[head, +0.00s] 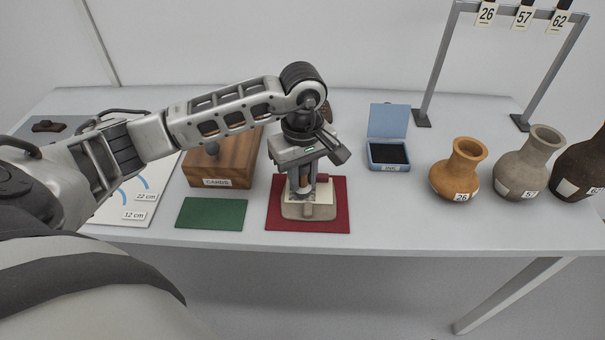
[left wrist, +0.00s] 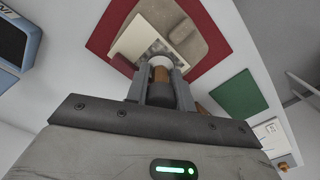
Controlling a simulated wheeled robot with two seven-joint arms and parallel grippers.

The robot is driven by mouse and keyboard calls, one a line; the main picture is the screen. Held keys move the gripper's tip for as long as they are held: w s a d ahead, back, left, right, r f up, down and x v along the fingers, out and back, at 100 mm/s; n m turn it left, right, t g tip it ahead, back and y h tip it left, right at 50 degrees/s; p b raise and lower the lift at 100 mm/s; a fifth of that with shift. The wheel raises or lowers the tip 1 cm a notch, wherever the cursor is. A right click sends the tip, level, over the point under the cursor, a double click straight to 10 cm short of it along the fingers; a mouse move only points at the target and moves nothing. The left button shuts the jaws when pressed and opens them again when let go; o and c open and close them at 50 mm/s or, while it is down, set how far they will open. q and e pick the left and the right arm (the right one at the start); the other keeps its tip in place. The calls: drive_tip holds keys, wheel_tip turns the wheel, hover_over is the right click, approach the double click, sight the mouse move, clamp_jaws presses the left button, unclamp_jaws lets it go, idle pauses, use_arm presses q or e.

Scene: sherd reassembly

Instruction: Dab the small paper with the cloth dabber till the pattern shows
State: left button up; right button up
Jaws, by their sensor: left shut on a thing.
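My left gripper (head: 304,190) points down over the red mat and is shut on the cloth dabber (left wrist: 161,74), which has a wooden handle and a white cloth end. The dabber's white end is at or just above the small paper (left wrist: 128,42); I cannot tell whether it touches. The cream paper lies on a beige block (left wrist: 185,22) on the red mat (head: 338,215). A grey, dark-flecked patch shows on the paper beside the dabber in the left wrist view. The gripper partly hides the paper in the head view. My right gripper is not in view.
A wooden CARDS box (head: 235,160) and a green mat (head: 212,213) lie left of the red mat. An open blue ink pad (head: 388,150) is to its right. Several numbered jars, including an orange one (head: 459,172), stand farther right, below a tag rack (head: 440,60).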

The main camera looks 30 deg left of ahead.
use_arm(q)
drive_tip(key=shift+s+f, duration=0.1)
idle(0.3)
drive_tip(key=shift+r+p, duration=2.1)
drive_tip(key=shift+r, duration=1.45)
